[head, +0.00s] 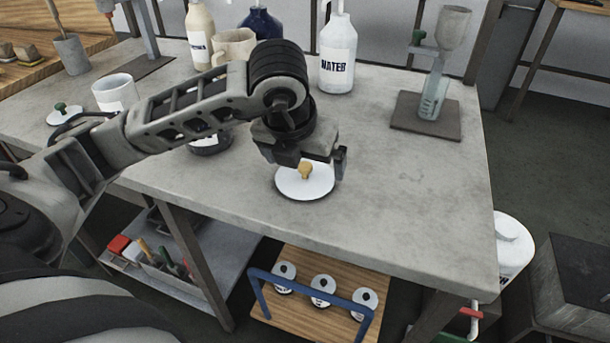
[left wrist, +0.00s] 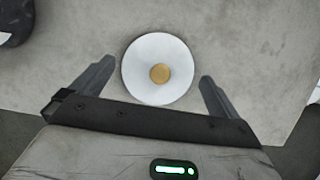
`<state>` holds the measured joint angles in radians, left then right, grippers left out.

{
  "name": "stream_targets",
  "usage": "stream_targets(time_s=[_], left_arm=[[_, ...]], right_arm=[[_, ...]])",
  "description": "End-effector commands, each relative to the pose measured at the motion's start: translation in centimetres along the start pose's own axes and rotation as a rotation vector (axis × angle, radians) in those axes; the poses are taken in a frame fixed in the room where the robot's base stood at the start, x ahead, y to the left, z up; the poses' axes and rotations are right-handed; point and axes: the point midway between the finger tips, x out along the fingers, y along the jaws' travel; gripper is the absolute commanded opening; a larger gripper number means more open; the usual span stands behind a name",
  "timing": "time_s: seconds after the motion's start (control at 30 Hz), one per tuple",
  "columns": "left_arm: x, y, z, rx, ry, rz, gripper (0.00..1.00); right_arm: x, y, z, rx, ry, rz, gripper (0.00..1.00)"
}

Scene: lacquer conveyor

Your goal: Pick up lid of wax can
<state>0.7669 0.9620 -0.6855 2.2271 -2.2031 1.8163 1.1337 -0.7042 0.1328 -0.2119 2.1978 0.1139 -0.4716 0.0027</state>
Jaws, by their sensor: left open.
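A round white lid with a yellow-brown knob (head: 305,187) lies on the grey table, near its front edge. In the left wrist view the lid (left wrist: 140,75) is just ahead of the fingertips, its knob roughly centred between them. My left gripper (head: 308,172) is directly above the lid, pointing down, with its fingers apart and nothing between them. The left wrist view shows the same open fingers (left wrist: 155,82). Whether the lid sits on a can cannot be seen; it looks flat on the table. My right gripper is not in view.
A white water bottle (head: 337,58) and a dispenser stand (head: 428,122) are toward the back. A white can (head: 115,92) and a lid with a green knob (head: 64,114) are at left. A dark container (head: 211,145) is partly behind my arm. The table's right front is clear.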

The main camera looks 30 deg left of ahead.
Motion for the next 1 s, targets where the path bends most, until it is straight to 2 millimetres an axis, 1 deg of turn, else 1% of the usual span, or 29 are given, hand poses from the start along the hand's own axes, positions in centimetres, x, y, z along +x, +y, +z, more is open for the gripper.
stream_targets(time_s=[0.03,0.13,0.4,0.47,0.5,0.87,1.0], left_arm=[[0.8,0.0,-0.1,0.000,0.004,0.000,1.00],[1.7,0.0,-0.1,0.000,0.003,0.000,1.00],[2.0,-0.1,0.0,0.001,-0.001,-0.002,1.00],[2.0,-0.1,0.0,0.001,-0.001,-0.002,0.83],[2.0,-0.1,0.0,0.001,0.000,-0.002,0.72],[1.9,-0.1,0.0,0.001,-0.001,-0.002,0.72],[1.4,-0.1,0.3,0.000,-0.002,-0.002,0.72]], right_arm=[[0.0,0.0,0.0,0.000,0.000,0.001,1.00],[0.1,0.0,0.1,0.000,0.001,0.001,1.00],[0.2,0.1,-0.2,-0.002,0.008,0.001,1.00],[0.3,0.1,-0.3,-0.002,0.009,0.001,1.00],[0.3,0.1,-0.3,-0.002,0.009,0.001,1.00],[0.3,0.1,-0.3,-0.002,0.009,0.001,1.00],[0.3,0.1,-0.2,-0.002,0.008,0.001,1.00]])
